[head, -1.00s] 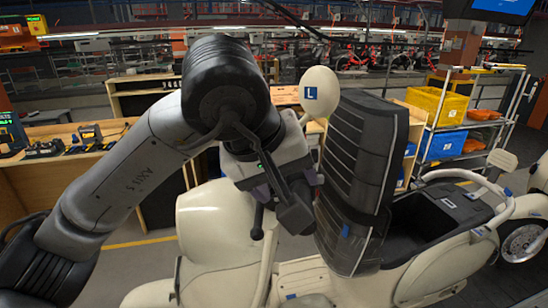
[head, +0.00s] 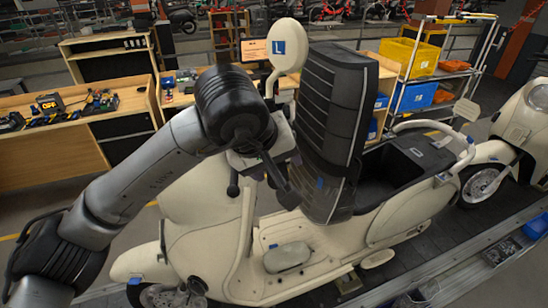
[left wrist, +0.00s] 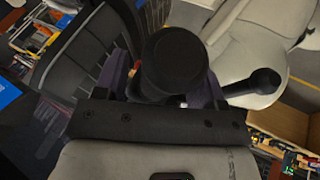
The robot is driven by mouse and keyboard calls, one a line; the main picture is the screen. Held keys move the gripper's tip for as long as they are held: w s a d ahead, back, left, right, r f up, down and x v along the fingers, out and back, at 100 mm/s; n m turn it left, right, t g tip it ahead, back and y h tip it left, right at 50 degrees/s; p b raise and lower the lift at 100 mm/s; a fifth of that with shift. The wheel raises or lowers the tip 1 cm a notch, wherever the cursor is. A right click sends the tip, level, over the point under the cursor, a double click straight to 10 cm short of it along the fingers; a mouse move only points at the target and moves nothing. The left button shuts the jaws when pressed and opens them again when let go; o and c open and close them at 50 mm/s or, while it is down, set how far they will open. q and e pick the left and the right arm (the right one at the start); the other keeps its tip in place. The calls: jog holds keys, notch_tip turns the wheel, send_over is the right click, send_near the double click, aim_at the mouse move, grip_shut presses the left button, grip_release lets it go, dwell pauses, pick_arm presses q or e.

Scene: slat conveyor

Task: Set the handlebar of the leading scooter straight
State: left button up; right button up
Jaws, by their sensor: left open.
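The leading cream scooter (head: 190,235) faces left on the conveyor. Its handlebar is mostly hidden behind my left arm. One black handlebar grip (head: 282,188) points toward me, with a ball-ended lever (head: 233,186) beside it. A cream mirror (head: 287,45) with a blue L label rises above. My left gripper (head: 270,166) is at the grip. In the left wrist view, its open purple fingers stand on either side of the black grip end (left wrist: 176,60); contact is unclear. The lever (left wrist: 262,84) sticks out to the right there. My right gripper is not in view.
A second cream scooter (head: 520,125) follows at right. Workbenches (head: 70,155) and a rack with yellow (head: 418,58) and blue bins stand behind.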

pick_arm(q)
jog(key=c, duration=1)
jog(key=shift+d+f+b, duration=0.3)
jog(key=shift+d+b, duration=0.1)
jog(key=shift+c, duration=0.2)
jog(key=shift+d+f+n+t+y+b, duration=0.25)
jog(key=shift+d+f+b, duration=0.1)
jog(key=shift+d, duration=0.25)
jog(key=shift+d+f+n+t+y+b, duration=0.15)
jog(key=shift+d+f+n+t+b, duration=0.15)
jog(key=shift+d, duration=0.3)
jog(key=shift+d, duration=0.1)
jog(key=shift+w+d+f+n+t+y+b, duration=0.15)
jog(key=shift+w+d+f+n+y+b, duration=0.1)
jog(key=shift+d+f+b, duration=0.35)
jog(key=shift+w+d+f+n+t+y+b, duration=0.15)
jog(key=shift+d+f+n+b, duration=0.1)
jog(key=shift+d, duration=0.7)
